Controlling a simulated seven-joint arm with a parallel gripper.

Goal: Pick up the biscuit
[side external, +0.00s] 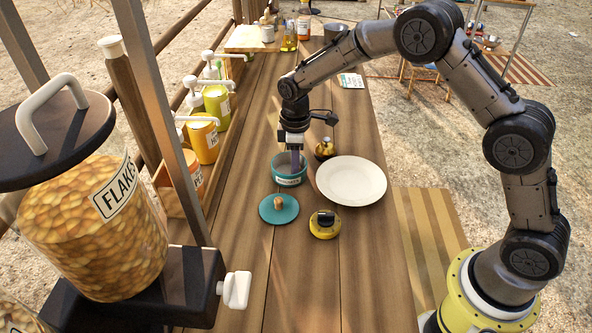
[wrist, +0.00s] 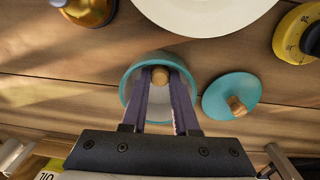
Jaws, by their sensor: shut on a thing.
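My gripper (side external: 289,165) points down into a teal jar (side external: 289,181) on the wooden table. In the wrist view its two fingers (wrist: 160,80) reach inside the rim of the jar (wrist: 127,88). They are closed on a round tan biscuit (wrist: 160,72), part of which shows between the fingertips. The jar's wall hides the biscuit in the side view. The teal lid (side external: 270,211) with a wooden knob lies on the table in front of the jar; it also shows in the wrist view (wrist: 217,90).
A white plate (side external: 351,181) lies right of the jar. A yellow timer (side external: 324,224) stands near the lid, and a brass-coloured object (side external: 325,150) behind the jar. A wooden rack with pump bottles (side external: 216,101) lines the left. The table's front is clear.

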